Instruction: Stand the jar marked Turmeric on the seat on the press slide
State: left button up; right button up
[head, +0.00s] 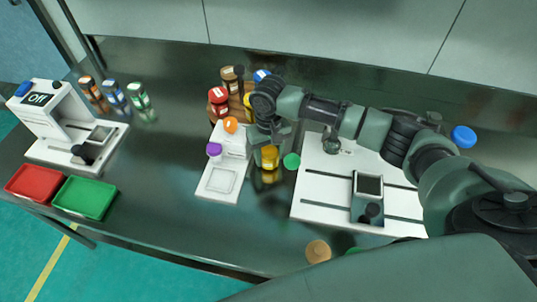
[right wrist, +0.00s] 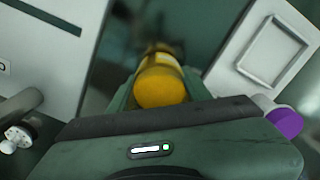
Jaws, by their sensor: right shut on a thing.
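My right gripper (head: 268,146) is shut on a yellow jar (head: 270,158), beside the white stand with purple and orange knobs. The right wrist view shows the yellow jar (right wrist: 163,85) between the fingers; its label is not readable. In the head view it looks upright, but I cannot tell whether its base touches the table. A grey slide block (head: 367,210) with a dark square top and a black knob sits on the slotted white plate (head: 320,190) to the right of the jar. My left gripper is not in view.
The white stand (head: 215,192) is left of the jar. A green knob (head: 291,161) is close on its right. Several jars, including a red one (head: 217,101), stand behind. At the far left are an "Off" machine (head: 48,112), a red tray (head: 35,168) and a green tray (head: 60,206).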

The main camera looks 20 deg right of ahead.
jog(key=shift+f, duration=0.3)
jog(key=o, duration=1.4)
jog(key=shift+c, duration=0.2)
